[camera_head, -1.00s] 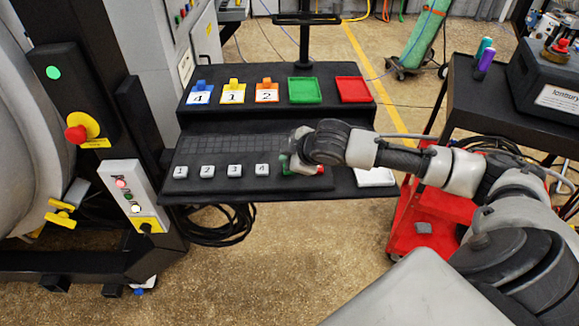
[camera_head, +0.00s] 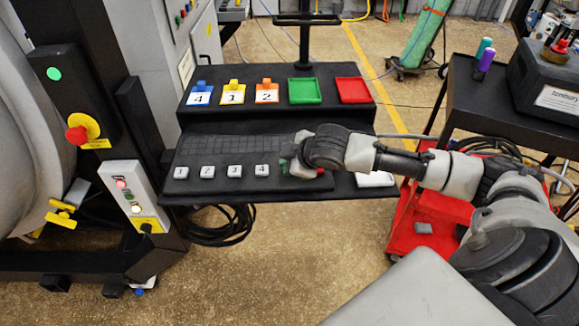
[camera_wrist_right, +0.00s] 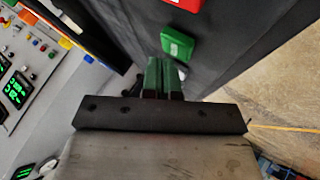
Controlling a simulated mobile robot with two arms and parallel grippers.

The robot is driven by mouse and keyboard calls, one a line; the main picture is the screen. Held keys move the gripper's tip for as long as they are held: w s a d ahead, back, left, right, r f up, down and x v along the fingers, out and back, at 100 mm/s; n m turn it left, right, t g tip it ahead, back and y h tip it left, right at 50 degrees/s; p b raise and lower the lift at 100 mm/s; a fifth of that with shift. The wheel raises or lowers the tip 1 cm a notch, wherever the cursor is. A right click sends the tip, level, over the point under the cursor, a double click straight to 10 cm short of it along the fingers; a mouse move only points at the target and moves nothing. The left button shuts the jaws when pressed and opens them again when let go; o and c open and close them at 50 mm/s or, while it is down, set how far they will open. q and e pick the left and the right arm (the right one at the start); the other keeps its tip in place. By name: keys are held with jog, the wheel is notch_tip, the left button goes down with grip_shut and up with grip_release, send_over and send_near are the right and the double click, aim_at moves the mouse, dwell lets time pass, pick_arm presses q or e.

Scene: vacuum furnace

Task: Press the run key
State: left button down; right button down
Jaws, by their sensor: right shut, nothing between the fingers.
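The key shelf (camera_head: 245,190) carries a row of white keys marked 1 to 4, with a red key (camera_head: 303,171) at its right end, partly hidden by my right gripper. In the right wrist view a green key (camera_wrist_right: 178,45), likely the run key, lies just beyond the fingertips, with part of the red key (camera_wrist_right: 183,4) past it. My right gripper (camera_head: 288,160) is shut and empty, close above the green key. It also shows in the right wrist view (camera_wrist_right: 165,72). I cannot tell whether the fingertips touch the key. My left gripper is not in view.
Behind the keys, an upper shelf (camera_head: 275,115) holds numbered tags, a green tray (camera_head: 304,91) and a red tray (camera_head: 353,90). The furnace post with a red knob (camera_head: 76,135) stands at left. A black cart (camera_head: 500,110) stands at right.

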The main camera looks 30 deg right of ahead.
jog(key=shift+f, duration=0.5)
dwell(0.8)
jog(key=shift+r, duration=0.1)
jog(key=shift+r+p, duration=0.8)
jog(key=shift+p, duration=0.3)
notch_tip(320, 180, up, 5)
jog(key=p, duration=0.5)
jog(key=shift+r+p, duration=0.1)
jog(key=shift+p, duration=0.3)
